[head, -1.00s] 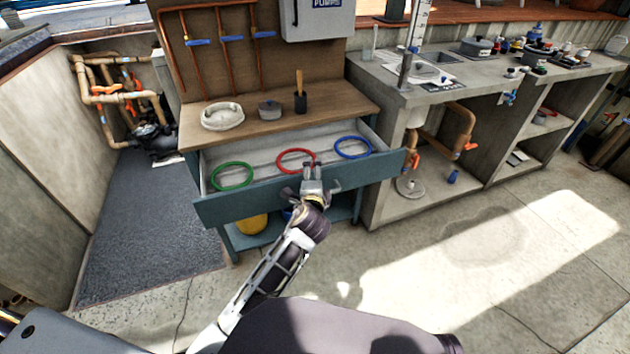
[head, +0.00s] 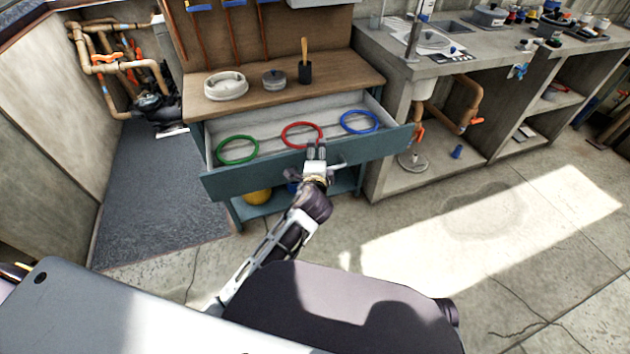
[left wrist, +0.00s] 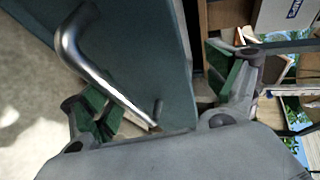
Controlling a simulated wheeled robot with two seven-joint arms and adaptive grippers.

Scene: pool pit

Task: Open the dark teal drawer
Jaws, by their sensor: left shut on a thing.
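The dark teal drawer (head: 245,181) stands pulled out under the wooden worktop, its pale inside showing. A green ring (head: 237,150), a red ring (head: 301,134) and a blue ring (head: 360,122) lie in it. My left gripper (head: 316,152) is at the middle of the drawer front, by its top edge. In the left wrist view, my left gripper (left wrist: 165,90) has its fingers on either side of the teal front panel (left wrist: 160,60), shut on it. The metal handle (left wrist: 105,75) runs beside the left finger. The exact contact is partly hidden. My right gripper is out of view.
The worktop (head: 330,90) holds a pale round dish, a small lidded pot and a black cup with a wooden handle. A yellow object (head: 257,196) is on the shelf below the drawer. A concrete sink counter (head: 430,65) stands to the right. The floor in front is clear.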

